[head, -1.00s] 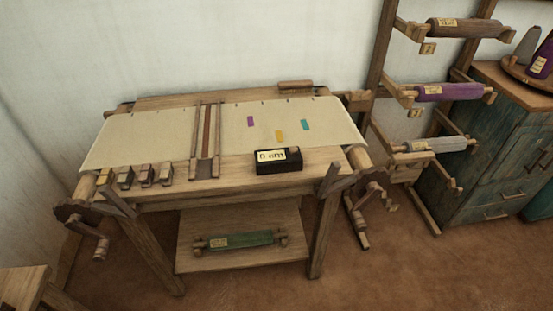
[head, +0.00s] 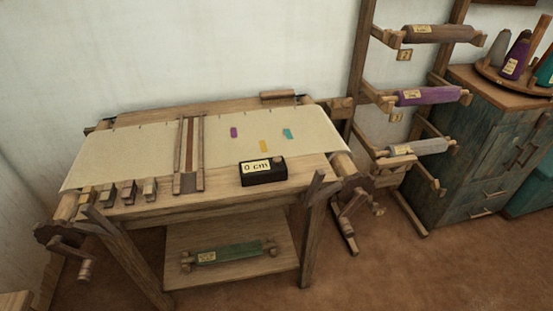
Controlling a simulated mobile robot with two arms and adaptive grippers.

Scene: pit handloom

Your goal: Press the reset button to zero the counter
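The counter (head: 263,178) is a small black box on the front right edge of the wooden loom table. Its pale label (head: 256,167) reads "0 cm". A small dark knob-like part (head: 278,160) shows at its top right corner; I cannot tell for sure that it is the reset button. Neither of my grippers is in the head view.
The loom (head: 240,204) carries cream cloth with purple, yellow and teal patches. Several wooden blocks (head: 129,193) line its front left. A green roller (head: 230,253) lies on the lower shelf. A roller rack (head: 362,85) and a teal cabinet (head: 475,165) stand right. Floor shows in front.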

